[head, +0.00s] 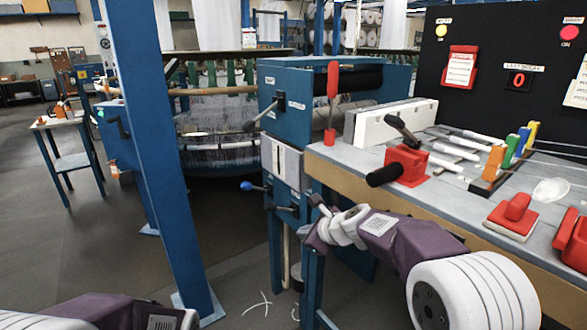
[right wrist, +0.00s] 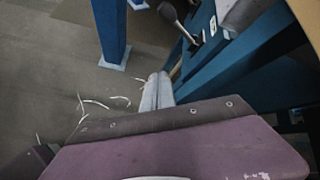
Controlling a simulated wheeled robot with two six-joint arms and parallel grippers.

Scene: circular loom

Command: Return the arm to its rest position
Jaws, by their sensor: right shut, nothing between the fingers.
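My right arm reaches in from the lower right in the head view. Its gripper (head: 318,203) is beside the blue machine frame, just below the front edge of the workbench (head: 345,172). In the right wrist view the two grey fingers (right wrist: 158,80) lie together, shut and empty, above the floor. They appear apart from the blue frame at their right. Part of my left arm shows at the lower left of the head view; its gripper is out of view.
A blue post (head: 165,160) stands left of centre. Levers with a black knob (head: 249,126) and a blue knob (head: 247,186) stick out from the machine. The bench carries a red clamp (head: 405,165) and a red block (head: 513,216). Pale thread scraps (head: 258,303) lie on open floor.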

